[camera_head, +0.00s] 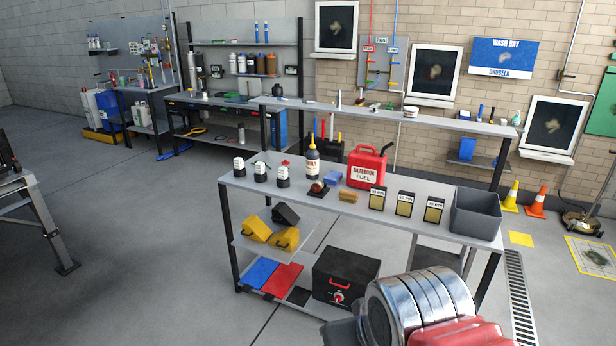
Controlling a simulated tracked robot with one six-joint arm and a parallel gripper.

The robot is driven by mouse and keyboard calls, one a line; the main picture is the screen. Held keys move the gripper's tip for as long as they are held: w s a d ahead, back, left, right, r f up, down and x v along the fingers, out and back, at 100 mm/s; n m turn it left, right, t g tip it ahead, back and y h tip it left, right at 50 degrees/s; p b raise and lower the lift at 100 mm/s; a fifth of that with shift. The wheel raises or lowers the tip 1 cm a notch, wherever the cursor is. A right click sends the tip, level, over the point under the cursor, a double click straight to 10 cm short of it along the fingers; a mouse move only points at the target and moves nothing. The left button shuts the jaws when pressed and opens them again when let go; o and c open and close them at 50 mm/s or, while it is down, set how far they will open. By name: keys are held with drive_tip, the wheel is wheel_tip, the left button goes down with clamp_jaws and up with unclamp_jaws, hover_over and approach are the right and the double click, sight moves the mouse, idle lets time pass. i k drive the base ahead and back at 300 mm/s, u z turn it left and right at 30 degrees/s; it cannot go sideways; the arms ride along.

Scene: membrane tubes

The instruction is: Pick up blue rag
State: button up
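A small folded blue cloth (331,178), which looks like the blue rag, lies on the grey workbench top (225,181). It sits between the dark bottle with the yellow cap (312,160) and the red fuel can (366,167). A flat blue sheet (258,272) also lies on the bench's bottom shelf, beside a red one (283,279); I cannot tell whether these are cloth. Part of my arm, silver and red, shows at the bottom right, in front of the bench. No gripper fingers can be made out.
Around the blue cloth are a tan block (348,196) and a dark red round object (317,189). Small white-capped containers (261,172) stand to the left. Labelled boxes (404,204) and an open grey bin (476,212) stand to the right. Floor left of the bench is clear.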

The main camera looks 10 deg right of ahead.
sight(332, 178)
drive_tip(key=u, duration=0.4)
drive_tip(key=i, duration=0.75)
drive_tip(key=u, duration=0.45)
drive_tip(key=i, duration=1.6)
drive_tip(key=z, duration=1.15)
drive_tip(key=i, duration=0.8)
drive_tip(key=z, duration=0.5)
